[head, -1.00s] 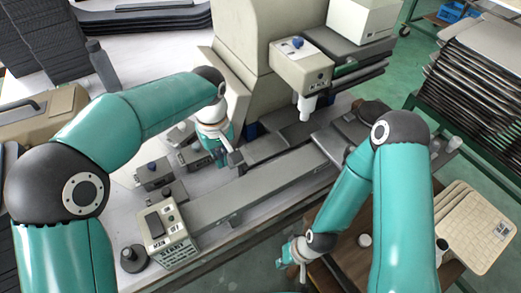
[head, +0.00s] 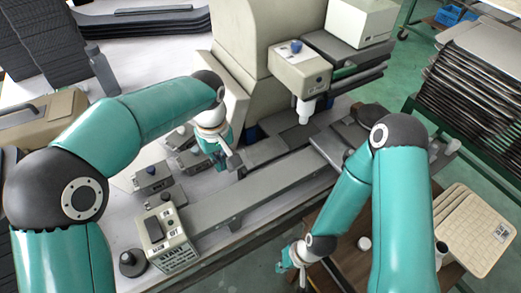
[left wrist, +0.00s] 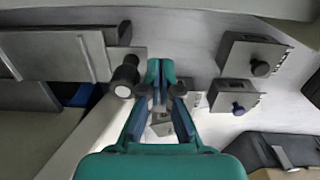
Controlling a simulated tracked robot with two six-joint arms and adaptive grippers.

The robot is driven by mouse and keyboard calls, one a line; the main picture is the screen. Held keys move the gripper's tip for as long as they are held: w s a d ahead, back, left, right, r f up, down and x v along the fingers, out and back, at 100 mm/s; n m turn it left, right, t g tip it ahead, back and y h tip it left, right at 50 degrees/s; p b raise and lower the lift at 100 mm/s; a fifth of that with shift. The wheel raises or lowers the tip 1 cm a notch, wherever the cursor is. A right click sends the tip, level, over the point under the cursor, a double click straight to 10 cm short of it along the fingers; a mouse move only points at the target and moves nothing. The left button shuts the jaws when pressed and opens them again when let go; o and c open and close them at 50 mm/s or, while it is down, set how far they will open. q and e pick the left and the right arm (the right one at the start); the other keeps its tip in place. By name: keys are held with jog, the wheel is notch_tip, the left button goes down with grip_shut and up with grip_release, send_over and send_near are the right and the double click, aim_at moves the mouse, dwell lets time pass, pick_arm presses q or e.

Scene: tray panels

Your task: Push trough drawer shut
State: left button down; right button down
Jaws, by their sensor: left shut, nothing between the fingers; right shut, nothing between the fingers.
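I cannot tell for sure which part is the trough drawer; a long grey trough-like rail (head: 255,195) runs along the machine's front in the head view. My left gripper (head: 232,160) is shut and empty, low beside the machine's grey blocks. In the left wrist view, its closed fingers (left wrist: 161,92) point at the pale bench, just right of a dark round knob (left wrist: 124,76). A grey panel (left wrist: 55,52) with a raised strip lies left of that knob. I cannot tell whether the fingers touch anything. My right gripper (head: 287,262) is shut and empty, low at the front.
Two small grey boxes with knobs (left wrist: 250,55) (left wrist: 232,96) stand right of the left fingers in the wrist view. A control box (head: 168,240) stands at the rail's near end. The beige machine body (head: 262,60) rises behind. Stacked dark panels (head: 470,90) are at right.

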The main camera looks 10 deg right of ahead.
aim_at(246, 159)
dwell(0.4)
pick_arm(q)
jog(key=shift+w+d+r+p, duration=0.1)
jog(key=shift+w+d+p, duration=0.2)
jog(key=shift+d+p, duration=0.6)
jog(key=shift+w+d+f+p, duration=0.1)
jog(key=shift+w+d+p, duration=0.25)
jog(key=shift+d+p, duration=0.55)
jog(key=shift+w+d+r+p, duration=0.1)
jog(key=shift+w+d+p, duration=0.2)
jog(key=shift+d+p, duration=0.6)
jog(key=shift+w+d, duration=0.1)
jog(key=shift+d, duration=0.65)
